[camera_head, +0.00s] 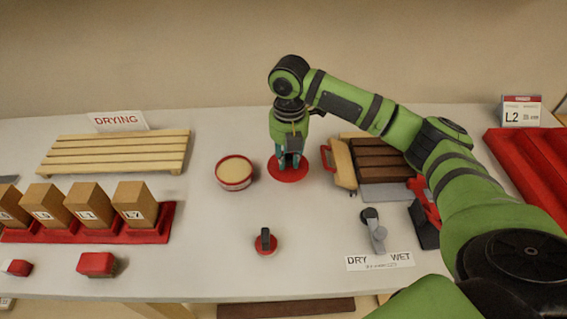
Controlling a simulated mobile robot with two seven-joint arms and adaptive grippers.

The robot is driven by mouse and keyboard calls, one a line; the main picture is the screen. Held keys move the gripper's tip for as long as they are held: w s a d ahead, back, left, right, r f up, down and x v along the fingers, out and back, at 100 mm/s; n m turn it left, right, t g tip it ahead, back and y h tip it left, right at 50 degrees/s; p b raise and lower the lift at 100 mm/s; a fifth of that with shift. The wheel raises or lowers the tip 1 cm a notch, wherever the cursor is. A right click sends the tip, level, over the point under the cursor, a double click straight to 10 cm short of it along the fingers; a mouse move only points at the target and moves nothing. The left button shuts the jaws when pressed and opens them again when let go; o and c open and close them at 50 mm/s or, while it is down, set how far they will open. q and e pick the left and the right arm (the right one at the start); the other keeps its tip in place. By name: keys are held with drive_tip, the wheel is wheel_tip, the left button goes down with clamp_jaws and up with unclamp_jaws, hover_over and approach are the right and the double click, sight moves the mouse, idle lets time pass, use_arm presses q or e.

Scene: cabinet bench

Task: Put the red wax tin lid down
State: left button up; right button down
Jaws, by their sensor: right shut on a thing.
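The red wax tin lid (288,173) is a flat red disc low over or on the white bench, just right of the open tin. My right gripper (290,160) points down over the lid and is shut on it. I cannot tell whether the lid touches the bench. The red wax tin (234,183) stands open, showing pale yellow wax inside. My left gripper is not in view.
A slatted wooden rack (115,153) by the DRYING sign is at the back left. Several wooden blocks (137,203) stand in a red tray. A small red disc with a black knob (265,243) sits in front. Brown slats (378,160) lie right. Bench (190,260) front is mostly clear.

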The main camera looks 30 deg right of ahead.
drive_tip(key=shift+w+a+f, duration=0.15)
drive_tip(key=shift+w+f, duration=0.5)
drive_tip(key=shift+w, duration=0.3)
wheel_tip(320, 180, down, 3)
drive_tip(key=shift+f+p, duration=0.15)
drive_tip(key=shift+p, duration=0.5)
drive_tip(key=shift+f, duration=0.25)
drive_tip(key=shift+f, duration=0.15)
drive_tip(key=c, duration=1.1)
unclamp_jaws()
wheel_tip(320, 180, up, 11)
drive_tip(key=shift+f+b, duration=0.1)
drive_tip(key=shift+b, duration=1.05)
drive_tip(key=shift+r, duration=0.75)
